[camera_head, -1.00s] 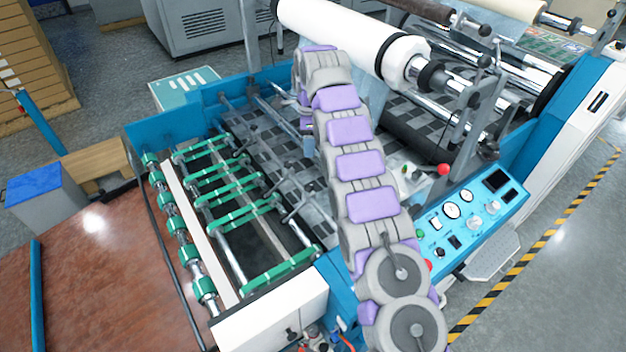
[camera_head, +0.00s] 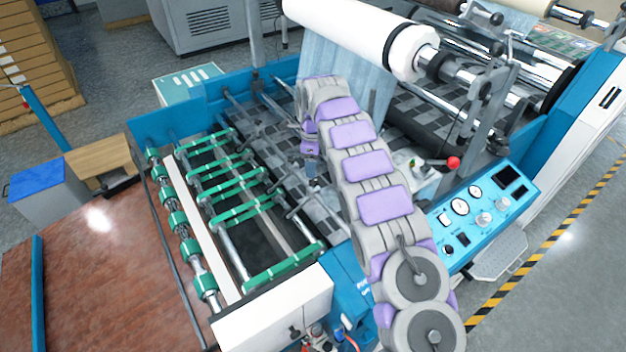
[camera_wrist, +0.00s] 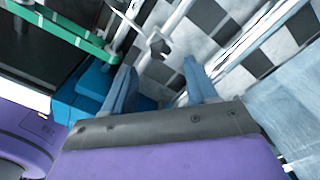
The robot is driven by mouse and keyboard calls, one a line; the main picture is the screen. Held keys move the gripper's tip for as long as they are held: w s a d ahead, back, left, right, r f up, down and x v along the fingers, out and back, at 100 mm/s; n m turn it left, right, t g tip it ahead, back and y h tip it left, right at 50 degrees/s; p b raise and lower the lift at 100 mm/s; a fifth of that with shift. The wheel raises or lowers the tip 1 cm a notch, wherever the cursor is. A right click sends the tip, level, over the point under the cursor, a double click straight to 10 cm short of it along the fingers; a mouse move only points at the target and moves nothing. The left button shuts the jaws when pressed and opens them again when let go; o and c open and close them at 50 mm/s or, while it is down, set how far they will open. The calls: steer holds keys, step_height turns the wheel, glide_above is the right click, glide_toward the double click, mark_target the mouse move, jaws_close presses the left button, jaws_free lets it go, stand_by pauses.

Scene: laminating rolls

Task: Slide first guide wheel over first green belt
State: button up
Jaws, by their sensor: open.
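Several green belts run between the rollers of the laminating machine. The green belt nearest the front (camera_head: 283,267) also shows in the wrist view (camera_wrist: 62,32), at the upper left. A small grey guide wheel (camera_wrist: 158,48) sits on a thin metal rod in the wrist view, just beyond the fingertips and right of the belt, apart from it. I cannot tell which guide wheel is the first. My gripper (camera_head: 312,185) hangs over the grey rods right of the belts. In the wrist view its two blue fingers (camera_wrist: 160,75) are spread, with nothing held between them.
A blue control panel (camera_head: 478,212) stands at the right, with a red knob (camera_head: 453,162) behind it. A large white roll (camera_head: 350,35) lies above the machine at the back. A white side cover (camera_head: 272,312) borders the belts at the front. Metal rods crowd the gripper.

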mark_target(313, 181)
step_height(313, 181, down, 6)
steer(key=shift+f+b, duration=0.25)
steer(key=shift+b, duration=0.1)
steer(key=shift+c, duration=0.3)
jaws_close()
stand_by(0.3)
